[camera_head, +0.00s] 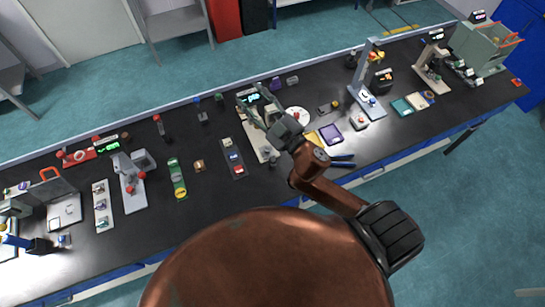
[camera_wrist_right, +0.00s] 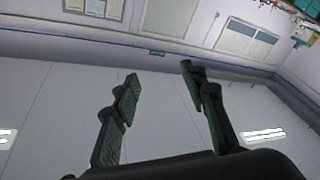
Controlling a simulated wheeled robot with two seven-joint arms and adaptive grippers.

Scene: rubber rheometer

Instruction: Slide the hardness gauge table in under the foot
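My right gripper (camera_head: 258,101) reaches over the middle of the black bench, above a cream base plate (camera_head: 254,136) with a small lit display (camera_head: 249,97) behind it. The gripper and wrist cover much of this instrument, so its foot and table cannot be made out; it may be the hardness gauge, but I cannot tell for sure. In the right wrist view the two green-grey fingers (camera_wrist_right: 160,78) stand apart with nothing between them. My left gripper is not in view.
A grey column stand (camera_head: 367,75) is further right. A dark strip with small blocks (camera_head: 232,157) lies left of the cream plate. Open bench (camera_head: 210,180) shows in front.

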